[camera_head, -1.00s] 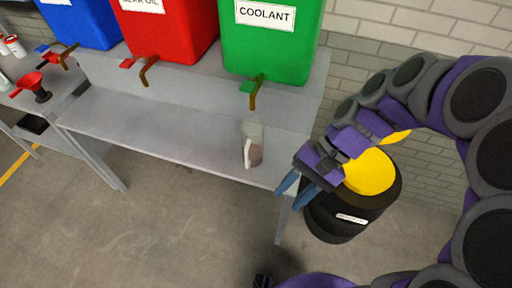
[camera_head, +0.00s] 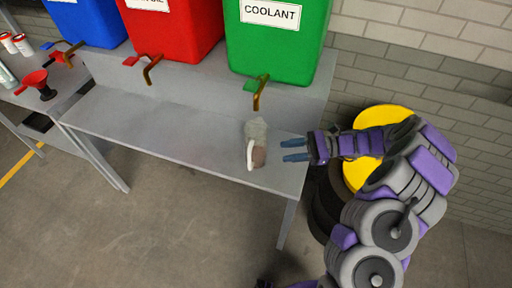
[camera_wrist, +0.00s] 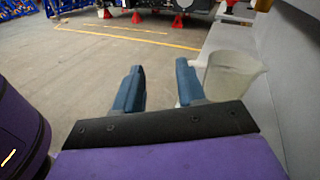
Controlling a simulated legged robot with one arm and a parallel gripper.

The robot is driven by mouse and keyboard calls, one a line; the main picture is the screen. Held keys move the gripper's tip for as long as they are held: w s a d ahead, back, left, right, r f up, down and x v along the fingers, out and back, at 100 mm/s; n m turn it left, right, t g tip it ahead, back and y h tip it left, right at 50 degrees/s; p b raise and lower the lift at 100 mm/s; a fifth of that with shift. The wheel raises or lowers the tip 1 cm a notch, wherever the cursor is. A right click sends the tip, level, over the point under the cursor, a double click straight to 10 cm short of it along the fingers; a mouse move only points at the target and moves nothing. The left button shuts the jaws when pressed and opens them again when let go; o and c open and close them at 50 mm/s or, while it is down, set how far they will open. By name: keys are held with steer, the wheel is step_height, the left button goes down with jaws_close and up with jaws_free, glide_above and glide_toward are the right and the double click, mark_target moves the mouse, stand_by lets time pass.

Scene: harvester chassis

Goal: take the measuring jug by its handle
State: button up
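The measuring jug (camera_head: 257,143) stands upright on the grey bench shelf, below the green coolant container. It is clear and empty-looking, with a white handle (camera_head: 250,154) facing the front left. My gripper (camera_head: 282,150) is open and empty, just right of the jug, with its fingers pointing left toward it. In the wrist view the jug (camera_wrist: 233,76) is to the right of my open fingers (camera_wrist: 158,88). The handle there is mostly hidden behind the right finger. I cannot tell whether that finger touches the jug.
The grey shelf (camera_head: 165,138) is clear to the left of the jug. A black and yellow drum (camera_head: 360,175) stands on the right behind my arm.

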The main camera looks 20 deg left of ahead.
steer(key=w+d+f+m+t+y, duration=0.1)
steer(key=w+d+f+m+t, duration=0.25)
steer(key=f, duration=0.45)
steer(key=b, duration=0.3)
glide_toward(249, 157)
steer(key=a+f, duration=0.1)
steer(key=a, duration=0.4)
steer(key=shift+g, duration=0.35)
steer(key=shift+s+a+f+b, duration=0.1)
steer(key=shift+a+b, duration=0.25)
steer(key=shift+a, duration=0.5)
steer(key=shift+s+a+f+b, duration=0.1)
steer(key=shift+a+b, duration=0.3)
steer(key=shift+a, duration=0.5)
steer(key=shift+s+a+f+b, duration=0.15)
steer(key=shift+a+b, duration=0.2)
steer(key=shift+a, duration=0.5)
jaws_close()
